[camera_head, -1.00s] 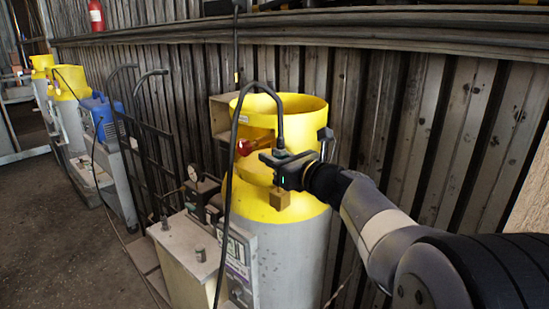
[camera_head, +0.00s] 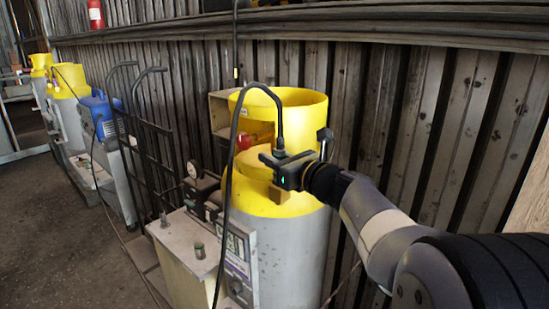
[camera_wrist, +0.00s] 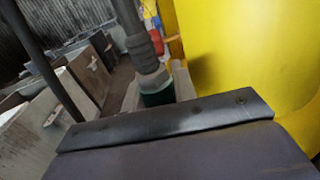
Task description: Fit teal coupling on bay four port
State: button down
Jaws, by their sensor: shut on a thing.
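The teal coupling (camera_wrist: 157,92) is a short dark-green collar under a grey ring at the end of a thick black hose (camera_head: 277,112). My gripper (camera_head: 270,160) is shut on it, in front of the opening of the near yellow cylinder collar (camera_head: 272,207). In the wrist view the coupling stands between the fingers (camera_wrist: 158,85), with the yellow surface close on the right. A red part (camera_head: 243,141) shows inside the opening, left of my gripper. I cannot make out the bay four port or its number.
A black hand truck (camera_head: 135,130) and a blue container (camera_head: 100,112) stand further left. A brown block (camera_head: 277,193) sits under my gripper. The corrugated wall is close behind.

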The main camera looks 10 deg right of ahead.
jog(key=shift+f+b, duration=0.5)
jog(key=shift+f, duration=0.05)
jog(key=c, duration=1.1)
grip_release()
jog(key=shift+o, duration=0.2)
jog(key=shift+s+d, duration=0.1)
jog(key=shift+s, duration=0.05)
jog(key=b+v, duration=0.1)
jog(key=v, duration=0.9)
jog(key=shift+s+b, duration=0.25)
jog(key=shift+b, duration=0.15)
jog(key=shift+d, duration=0.1)
jog(key=p+x, duration=0.1)
jog(key=x, duration=0.6)
jog(key=r+p+x, duration=0.1)
jog(key=x, duration=0.2)
jog(key=shift+w+p, duration=0.3)
jog(key=shift+a+r, duration=0.1)
jog(key=shift+a, duration=0.1)
